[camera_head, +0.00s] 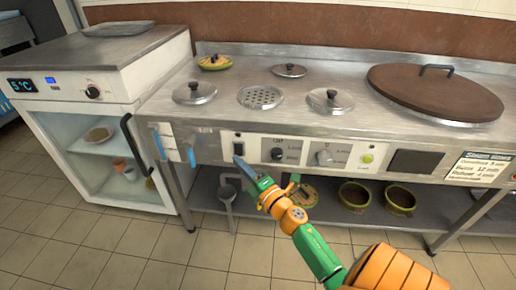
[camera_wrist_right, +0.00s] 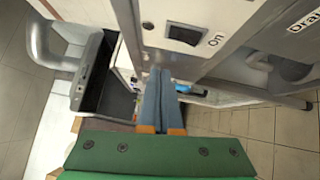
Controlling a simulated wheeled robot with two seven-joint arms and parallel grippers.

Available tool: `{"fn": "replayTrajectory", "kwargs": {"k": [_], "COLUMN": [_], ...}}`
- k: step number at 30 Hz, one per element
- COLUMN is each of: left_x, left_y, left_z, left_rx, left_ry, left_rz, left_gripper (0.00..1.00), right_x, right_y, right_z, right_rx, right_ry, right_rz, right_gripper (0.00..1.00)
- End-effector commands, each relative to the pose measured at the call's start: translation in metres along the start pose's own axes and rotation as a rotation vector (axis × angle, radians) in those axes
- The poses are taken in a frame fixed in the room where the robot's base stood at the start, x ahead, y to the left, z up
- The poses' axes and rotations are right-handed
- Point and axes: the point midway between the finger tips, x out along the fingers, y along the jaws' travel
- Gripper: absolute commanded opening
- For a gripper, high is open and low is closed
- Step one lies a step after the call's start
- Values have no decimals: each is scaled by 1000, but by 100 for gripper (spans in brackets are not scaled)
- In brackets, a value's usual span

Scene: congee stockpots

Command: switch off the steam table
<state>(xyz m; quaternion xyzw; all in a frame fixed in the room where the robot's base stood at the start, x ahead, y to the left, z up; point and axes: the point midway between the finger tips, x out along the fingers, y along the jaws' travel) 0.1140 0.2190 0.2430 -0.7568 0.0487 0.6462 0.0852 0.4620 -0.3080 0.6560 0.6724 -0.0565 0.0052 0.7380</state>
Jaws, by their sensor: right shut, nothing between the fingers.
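The steam table (camera_head: 300,120) is a long steel counter with a control panel along its front. A dark switch (camera_head: 239,148) sits at the left end of the panel. In the right wrist view the switch (camera_wrist_right: 187,36) is a black rocker in a pale plate, with the word "On" beside it. My right gripper (camera_head: 238,161) is shut and empty, its blue fingertips just below the switch in the head view. In the right wrist view the fingertips (camera_wrist_right: 160,72) appear a little apart from the switch. My left gripper is not in view.
Bowls (camera_head: 400,199) stand on the lower shelf. A glass-fronted cabinet (camera_head: 85,80) stands left.

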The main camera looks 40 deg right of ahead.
Motion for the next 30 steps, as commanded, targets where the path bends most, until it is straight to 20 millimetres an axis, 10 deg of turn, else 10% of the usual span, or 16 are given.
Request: {"fn": "replayTrajectory", "kwargs": {"k": [15,30], "left_x": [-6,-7], "left_y": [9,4], "left_z": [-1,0], "left_rx": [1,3], "left_ry": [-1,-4], "left_rz": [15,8], "left_gripper": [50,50], "right_x": [-85,-90], "right_y": [14,16], "right_z": [1,1], "right_rx": [0,0], "right_ry": [-2,0], "right_rz": [-3,-1], "right_gripper": [0,0]}}
